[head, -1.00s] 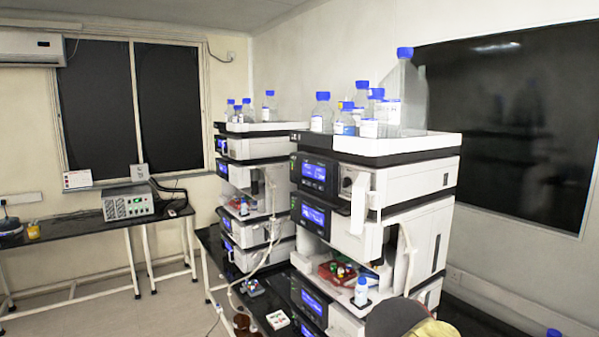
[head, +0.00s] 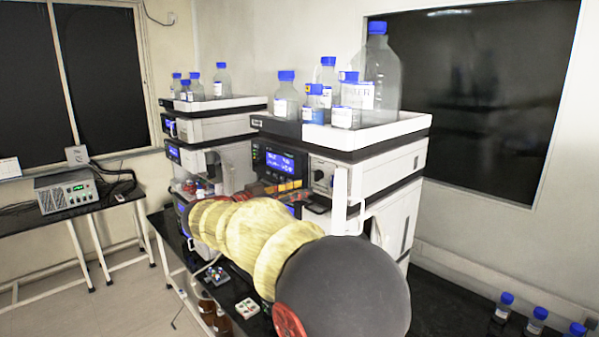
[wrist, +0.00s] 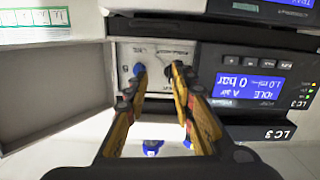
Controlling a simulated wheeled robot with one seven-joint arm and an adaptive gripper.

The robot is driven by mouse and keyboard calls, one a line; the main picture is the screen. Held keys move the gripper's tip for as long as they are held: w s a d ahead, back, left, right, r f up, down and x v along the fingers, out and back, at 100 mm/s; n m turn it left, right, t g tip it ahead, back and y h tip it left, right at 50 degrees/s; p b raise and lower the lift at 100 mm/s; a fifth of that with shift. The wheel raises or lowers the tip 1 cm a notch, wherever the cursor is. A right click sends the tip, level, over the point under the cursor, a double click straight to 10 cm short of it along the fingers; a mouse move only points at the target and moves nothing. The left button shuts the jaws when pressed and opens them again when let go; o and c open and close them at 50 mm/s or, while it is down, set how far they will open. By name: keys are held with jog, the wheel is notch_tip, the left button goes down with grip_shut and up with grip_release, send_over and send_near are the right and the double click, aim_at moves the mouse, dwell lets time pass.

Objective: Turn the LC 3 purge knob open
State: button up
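The LC 3 module shows in the head view with a lit blue display (head: 280,164) and a pale panel beside it. A dark round knob (head: 320,178) sits on that panel. The wrist view is inverted and shows the same module's display (wrist: 250,86), reading IDLE and 0 bar, and its LC 3 label (wrist: 280,133). My gripper (wrist: 157,72) is open, its yellow and black fingers apart in front of the pale panel (wrist: 155,52). A blue part (wrist: 139,70) shows at the left fingertip. I cannot tell whether either finger touches the knob.
An open door (wrist: 50,88) stands to the left of the panel in the wrist view. Blue-capped bottles stand in the tray (head: 340,136) on top of the stack. A second stack (head: 212,128) is behind. My arm covers the lower modules.

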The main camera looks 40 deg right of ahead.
aim_at(315, 175)
jog(key=shift+m+h, duration=0.4)
jog(key=shift+m, duration=0.1)
jog(key=w+d, duration=0.1)
jog(key=d, duration=0.1)
jog(key=d+r+p, duration=0.1)
jog(key=d, duration=0.1)
jog(key=w+d, duration=0.1)
jog(key=d, duration=0.2)
jog(key=shift+w+r+p, duration=0.35)
jog(key=shift+r+p, duration=0.05)
jog(key=shift+w+d+f, duration=0.1)
jog(key=shift+d, duration=0.2)
jog(key=shift+c, duration=0.4)
grip_shut()
